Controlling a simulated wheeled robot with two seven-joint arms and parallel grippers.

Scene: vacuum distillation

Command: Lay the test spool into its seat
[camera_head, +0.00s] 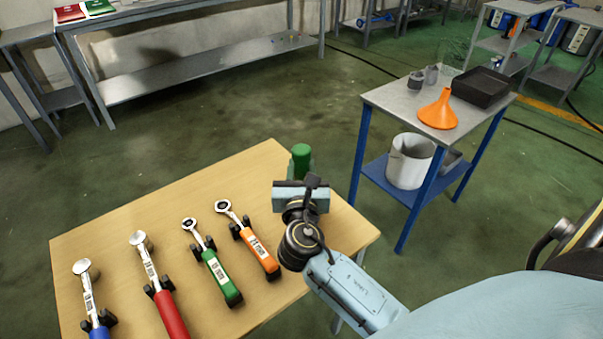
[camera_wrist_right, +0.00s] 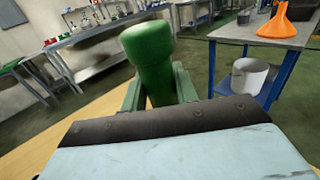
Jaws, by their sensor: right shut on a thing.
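I take the green cylinder (camera_head: 301,153) at the far right part of the wooden table to be the test spool. It also shows in the wrist view (camera_wrist_right: 150,55), slightly tilted there. My right gripper (camera_head: 300,180) is at it, just in front of it in the head view, and is shut on it. The cylinder's lower end is hidden, so contact with a seat cannot be told. My left gripper is out of view.
Several torque wrenches lie on black rests on the wooden table (camera_head: 205,185), including an orange one (camera_head: 260,252) and a green one (camera_head: 222,278) left of my arm. A steel cart (camera_head: 405,100) at right holds an orange funnel (camera_head: 439,110), a black tray (camera_head: 482,86) and a white bucket (camera_head: 408,165).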

